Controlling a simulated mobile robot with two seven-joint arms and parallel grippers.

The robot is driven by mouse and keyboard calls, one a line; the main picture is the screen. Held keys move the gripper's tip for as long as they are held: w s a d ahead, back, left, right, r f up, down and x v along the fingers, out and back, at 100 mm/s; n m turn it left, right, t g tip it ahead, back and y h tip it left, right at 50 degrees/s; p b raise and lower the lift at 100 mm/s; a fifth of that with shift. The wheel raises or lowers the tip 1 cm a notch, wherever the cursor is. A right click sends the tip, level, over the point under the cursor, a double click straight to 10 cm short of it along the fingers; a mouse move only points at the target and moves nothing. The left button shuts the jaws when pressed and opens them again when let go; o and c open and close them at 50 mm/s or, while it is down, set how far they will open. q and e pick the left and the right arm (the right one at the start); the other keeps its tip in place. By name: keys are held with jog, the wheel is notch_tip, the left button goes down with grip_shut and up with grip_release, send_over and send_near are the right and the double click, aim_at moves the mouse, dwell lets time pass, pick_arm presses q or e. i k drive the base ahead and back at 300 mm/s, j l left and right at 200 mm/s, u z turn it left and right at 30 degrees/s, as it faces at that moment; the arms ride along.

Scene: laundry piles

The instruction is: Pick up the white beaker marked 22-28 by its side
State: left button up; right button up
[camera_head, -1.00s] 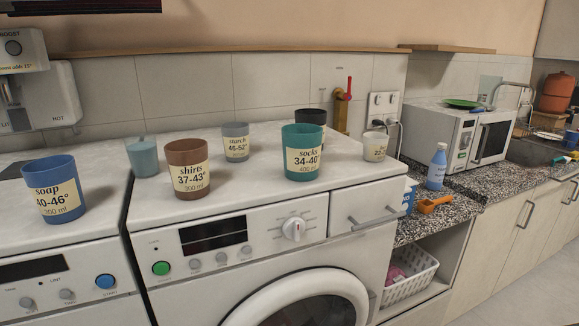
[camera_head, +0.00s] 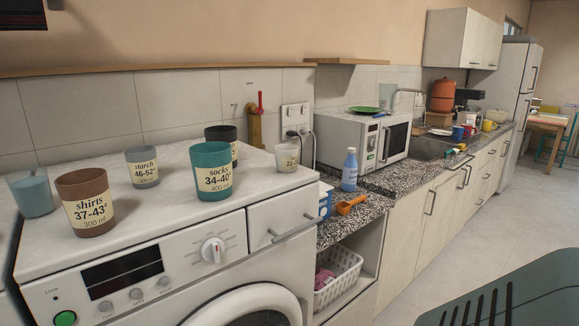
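The small white beaker (camera_head: 287,157) with a pale label that appears to begin "22" stands upright at the right back of the washing machine top (camera_head: 255,180). It is near the wall, right of the teal "socks 34-40" beaker (camera_head: 212,172). A black beaker (camera_head: 222,135) stands behind the teal one. A grey "starch 46-52" beaker (camera_head: 142,167), a brown "shirts 37-43" beaker (camera_head: 85,202) and a pale blue-grey beaker (camera_head: 32,193) stand further left. Neither gripper can be made out in this view.
A microwave (camera_head: 362,138) and a blue-white bottle (camera_head: 350,170) stand on the speckled counter to the right. An orange scoop (camera_head: 351,205) lies at its front. A dark slatted surface (camera_head: 510,298) fills the lower right corner. Open floor (camera_head: 480,228) lies beyond.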

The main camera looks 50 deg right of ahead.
aim_at(286, 154)
jog(key=l+z, duration=0.4)
jog(key=l, duration=1.9)
jog(key=i, duration=0.05)
